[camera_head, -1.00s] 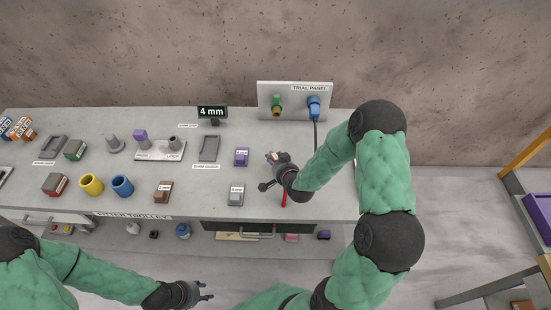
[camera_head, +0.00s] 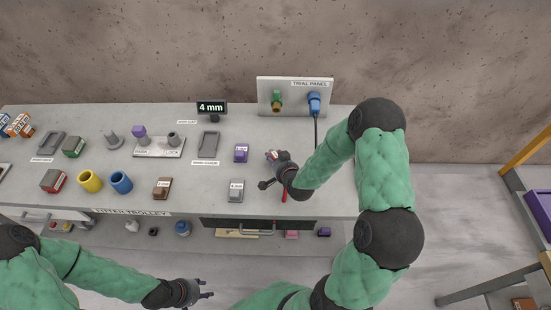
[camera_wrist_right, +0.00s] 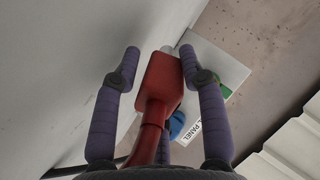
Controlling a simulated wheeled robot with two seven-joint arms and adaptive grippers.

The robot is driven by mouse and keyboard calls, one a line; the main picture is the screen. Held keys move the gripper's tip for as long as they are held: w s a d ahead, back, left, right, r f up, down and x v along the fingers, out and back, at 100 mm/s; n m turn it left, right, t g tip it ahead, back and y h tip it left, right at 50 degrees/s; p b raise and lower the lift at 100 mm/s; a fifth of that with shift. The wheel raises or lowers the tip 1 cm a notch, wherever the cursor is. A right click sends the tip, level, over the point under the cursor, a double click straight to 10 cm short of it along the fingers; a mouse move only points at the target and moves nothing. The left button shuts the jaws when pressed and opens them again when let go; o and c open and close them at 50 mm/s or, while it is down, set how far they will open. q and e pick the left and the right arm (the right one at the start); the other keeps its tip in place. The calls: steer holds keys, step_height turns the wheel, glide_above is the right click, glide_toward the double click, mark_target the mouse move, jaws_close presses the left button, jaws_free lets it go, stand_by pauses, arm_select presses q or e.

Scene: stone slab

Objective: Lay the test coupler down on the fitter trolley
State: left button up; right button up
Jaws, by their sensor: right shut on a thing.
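The red test coupler (camera_wrist_right: 160,82) with its red hose sits between the two purple fingers of my right gripper (camera_wrist_right: 158,68) in the right wrist view. My right gripper is shut on it. In the head view my right gripper (camera_head: 268,170) is over the right part of the fitter trolley (camera_head: 325,180), and a bit of red hose (camera_head: 284,196) shows below the wrist. Whether the coupler touches the top cannot be told. My left gripper (camera_head: 207,289) is in front of the trolley, empty, with its fingers apart.
The trial panel (camera_head: 266,97) stands at the back with a green fitting (camera_head: 277,101) and a blue fitting (camera_head: 314,103). A purple block (camera_head: 241,153) and a grey block (camera_head: 236,190) lie left of my right gripper. Cups and blocks fill the left side.

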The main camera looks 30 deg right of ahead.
steer(key=shift+f+b, duration=0.7)
steer(key=shift+f, duration=0.05)
steer(key=o, duration=1.4)
steer(key=shift+s, duration=0.1)
steer(key=shift+s+a+f, duration=0.1)
steer(key=shift+a+f, duration=0.05)
steer(key=shift+f, duration=0.05)
steer(key=shift+s, duration=0.1)
steer(key=v, duration=1.1)
steer(key=shift+s+r, duration=0.1)
steer(key=shift+r, duration=0.45)
